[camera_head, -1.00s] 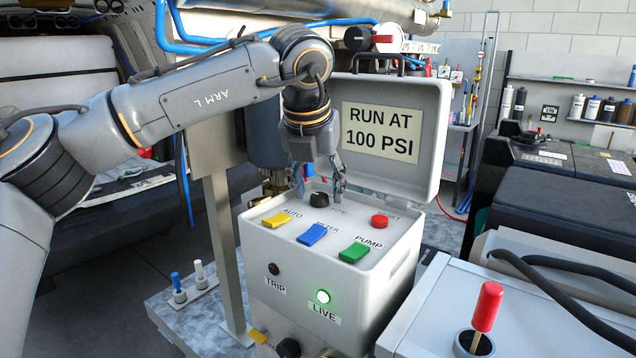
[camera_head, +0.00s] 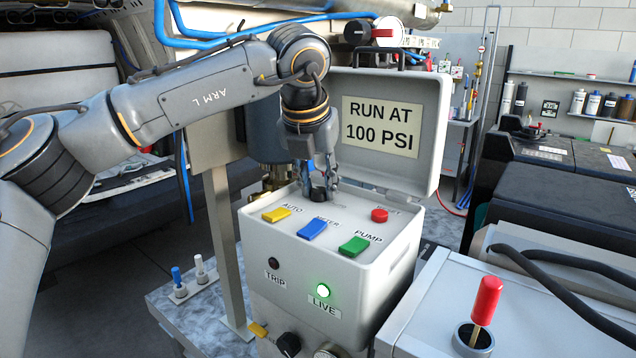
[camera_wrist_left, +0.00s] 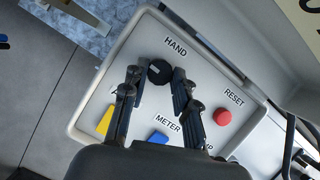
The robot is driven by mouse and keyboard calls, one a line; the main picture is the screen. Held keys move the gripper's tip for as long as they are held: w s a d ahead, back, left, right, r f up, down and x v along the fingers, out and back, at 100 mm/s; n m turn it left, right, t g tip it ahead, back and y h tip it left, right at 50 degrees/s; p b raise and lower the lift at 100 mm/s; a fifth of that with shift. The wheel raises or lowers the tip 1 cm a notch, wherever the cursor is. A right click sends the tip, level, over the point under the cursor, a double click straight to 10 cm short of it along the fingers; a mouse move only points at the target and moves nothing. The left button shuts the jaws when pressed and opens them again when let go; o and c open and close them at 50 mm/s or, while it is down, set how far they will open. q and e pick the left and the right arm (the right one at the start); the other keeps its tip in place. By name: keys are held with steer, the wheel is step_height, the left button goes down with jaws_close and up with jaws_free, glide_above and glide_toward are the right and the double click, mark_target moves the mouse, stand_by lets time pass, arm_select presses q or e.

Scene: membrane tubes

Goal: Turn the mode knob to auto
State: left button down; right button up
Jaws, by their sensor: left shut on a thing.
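The mode knob (camera_head: 318,194) is a small black round knob on the white control box's top panel (camera_head: 340,205). In the left wrist view the knob (camera_wrist_left: 160,72) sits below the HAND label, and a light mark shows on its top. The AUTO label is partly hidden there by a finger; in the head view it shows behind the yellow switch. My left gripper (camera_head: 319,186) comes down from above and is shut on the knob. Its two fingers (camera_wrist_left: 158,76) stand on either side of the knob. My right gripper is in neither view.
Yellow (camera_head: 276,215), blue (camera_head: 312,230) and green (camera_head: 354,245) switches stand along the panel's front. A red RESET button (camera_head: 380,215) is to the right. The open lid (camera_head: 420,150) rises behind the gripper. A green LIVE lamp (camera_head: 323,291) glows below.

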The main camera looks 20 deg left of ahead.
arm_select(q)
steer(key=shift+a+m+h, duration=0.1)
steer(key=shift+m+h, duration=0.3)
steer(key=shift+m, duration=0.6)
steer(key=shift+m+h, duration=0.3)
steer(key=shift+m, duration=0.5)
steer(key=m, duration=0.2)
steer(key=m+h+p, duration=0.1)
steer(key=shift+w+a+r+m+g, duration=0.1)
steer(key=shift+a+m+g, duration=0.1)
steer(key=shift+m+g, duration=0.2)
steer(key=m+h+p, duration=0.1)
steer(key=m+p, duration=0.1)
steer(key=m+g+p, duration=0.1)
steer(key=m+p, duration=0.1)
steer(key=m, duration=0.1)
steer(key=shift+w+a+r+g+h, duration=0.1)
steer(key=shift+w+g+h, duration=0.1)
steer(key=shift+g+h, duration=0.15)
steer(key=m+g+p, duration=0.1)
steer(key=m+p, duration=0.2)
steer(key=shift+w+h, duration=0.1)
steer(key=shift+h, duration=0.15)
steer(key=shift+m+g+p, duration=0.35)
steer(key=shift+m+p, duration=0.3)
steer(key=shift+m, duration=0.35)
steer(key=shift+f, duration=0.2)
